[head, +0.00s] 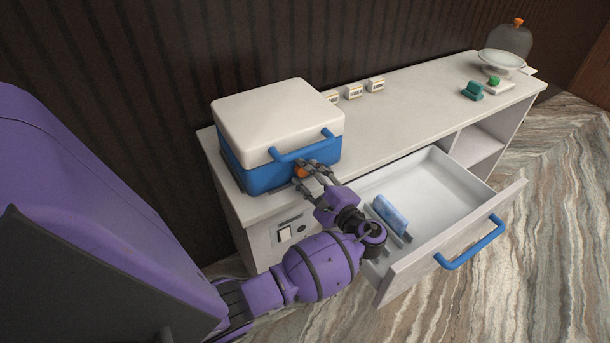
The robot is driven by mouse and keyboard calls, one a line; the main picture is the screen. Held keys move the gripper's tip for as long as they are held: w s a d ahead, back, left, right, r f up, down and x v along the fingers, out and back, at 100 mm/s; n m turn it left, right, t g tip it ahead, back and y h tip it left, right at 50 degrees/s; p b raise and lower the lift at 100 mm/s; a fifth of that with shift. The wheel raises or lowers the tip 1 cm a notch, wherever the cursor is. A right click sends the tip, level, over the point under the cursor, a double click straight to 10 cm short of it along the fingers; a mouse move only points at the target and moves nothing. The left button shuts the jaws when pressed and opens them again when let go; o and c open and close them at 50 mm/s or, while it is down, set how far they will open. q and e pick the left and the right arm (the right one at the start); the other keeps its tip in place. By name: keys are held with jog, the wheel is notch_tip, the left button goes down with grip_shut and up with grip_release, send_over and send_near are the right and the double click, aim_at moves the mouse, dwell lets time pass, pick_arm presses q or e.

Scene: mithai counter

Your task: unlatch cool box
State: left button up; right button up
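The cool box (257,147) has a white lid and a blue body, and it stands at the left end of the counter. Its lid is down, with a blue handle (301,147) across the front. A small orange latch (301,171) sits on the front face below the handle. My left gripper (305,173) is at this latch, with its fingers apart on either side of it. I cannot tell whether the fingers touch the latch. My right gripper is not in view.
Below the counter (425,115), a drawer with a blue handle (469,243) stands pulled out under my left wrist. It holds a blue item (390,215). The counter's middle is clear.

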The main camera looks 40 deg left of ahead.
pick_arm(q)
jog(key=shift+c, duration=0.4)
jog(key=c, duration=0.8)
jog(key=shift+f, duration=0.15)
jog(key=shift+c, duration=0.6)
